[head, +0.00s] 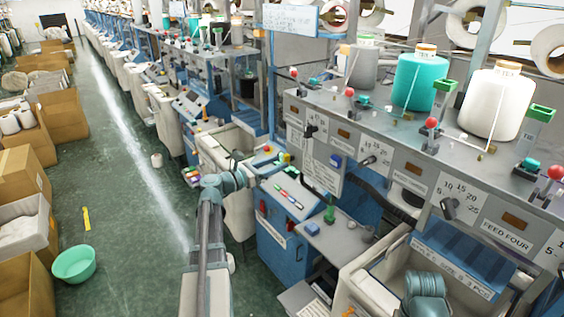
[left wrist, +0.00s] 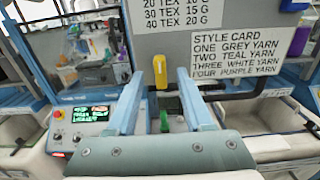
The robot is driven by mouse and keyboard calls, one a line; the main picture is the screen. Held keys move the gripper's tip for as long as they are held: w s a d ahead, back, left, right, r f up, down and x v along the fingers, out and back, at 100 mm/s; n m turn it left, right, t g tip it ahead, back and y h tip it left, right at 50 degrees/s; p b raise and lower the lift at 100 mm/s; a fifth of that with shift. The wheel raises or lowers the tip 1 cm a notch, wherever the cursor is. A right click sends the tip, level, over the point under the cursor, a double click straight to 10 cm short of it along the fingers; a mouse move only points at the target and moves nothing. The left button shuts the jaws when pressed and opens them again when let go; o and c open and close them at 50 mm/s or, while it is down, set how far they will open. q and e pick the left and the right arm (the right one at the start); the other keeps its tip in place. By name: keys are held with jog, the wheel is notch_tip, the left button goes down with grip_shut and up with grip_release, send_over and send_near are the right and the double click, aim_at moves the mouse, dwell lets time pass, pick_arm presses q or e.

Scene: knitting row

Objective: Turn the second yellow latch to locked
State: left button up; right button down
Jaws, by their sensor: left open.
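A yellow latch (left wrist: 160,72) stands upright on the grey panel in the left wrist view, below the yarn-size lettering. My left gripper (left wrist: 160,77) is open, with one blue finger on each side of the latch in the picture and visible space on both sides. I cannot tell how deep the fingers reach. In the head view my left gripper (head: 272,164) is at the machine front, beside a small yellow part (head: 286,157); its fingers are small there. My right gripper is not in view.
A style card (left wrist: 235,50) is right of the latch. A lit display (left wrist: 90,113) is at lower left, and a green part (left wrist: 164,120) shows between the fingers. A teal basin (head: 74,264) and cardboard boxes (head: 22,172) line the aisle's left side; its middle is clear.

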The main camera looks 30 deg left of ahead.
aim_at(290, 159)
pick_arm(q)
jog(key=shift+x, duration=1.25)
grip_shut()
